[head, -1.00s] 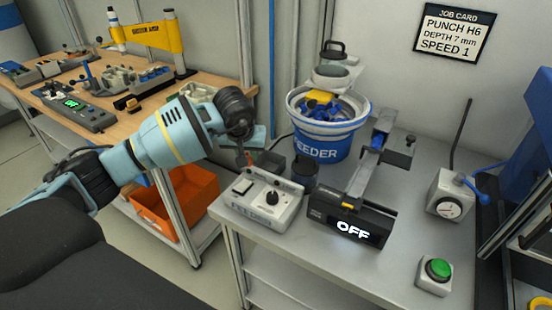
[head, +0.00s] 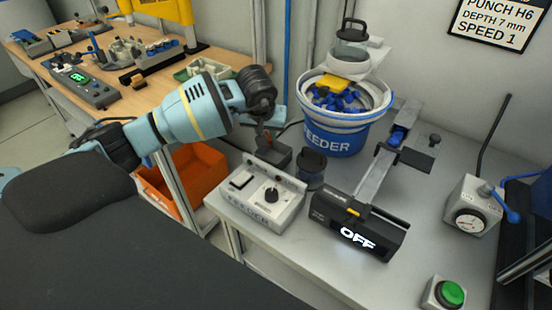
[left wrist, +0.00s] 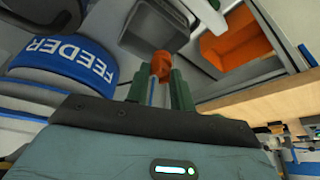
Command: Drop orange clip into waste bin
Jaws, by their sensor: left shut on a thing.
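My left gripper (head: 264,134) hangs close to a small open dark grey box (head: 278,155), probably the waste bin, behind the feeder control box. In the left wrist view the gripper's green fingers (left wrist: 161,78) are shut on the orange clip (left wrist: 161,62). A dark grey open bin (left wrist: 158,26) shows just beyond the clip there. I cannot tell whether the clip is over its opening or short of it. In the head view the clip is too small and shaded to make out. My right gripper is not in view.
The feeder control box (head: 258,197), a dark round container (head: 311,168) and the blue-white feeder bowl (head: 336,135) crowd the grey table (head: 410,270). A display reading OFF (head: 357,236) stands in front. An orange crate (head: 185,180) sits low at left, beside the wooden bench.

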